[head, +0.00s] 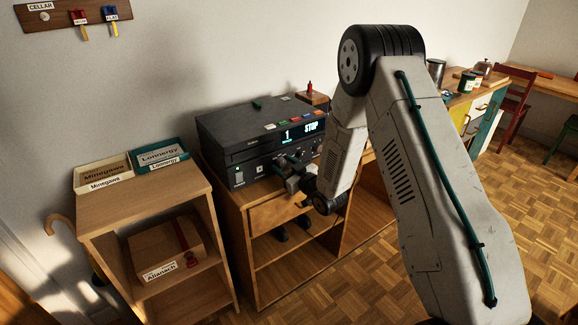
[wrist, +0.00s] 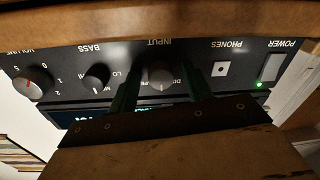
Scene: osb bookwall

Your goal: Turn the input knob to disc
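In the head view my gripper (head: 288,164) is at the front of the black player (head: 255,135), whose display reads 1 STOP; the knob is not clear there.
The bass knob (wrist: 96,77), volume knob (wrist: 32,83), phones socket (wrist: 221,69) and power switch (wrist: 271,67) with a green light share the panel. The player stands on a wooden cabinet (head: 262,216). A shelf (head: 185,215) with two labelled trays stands to its left.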

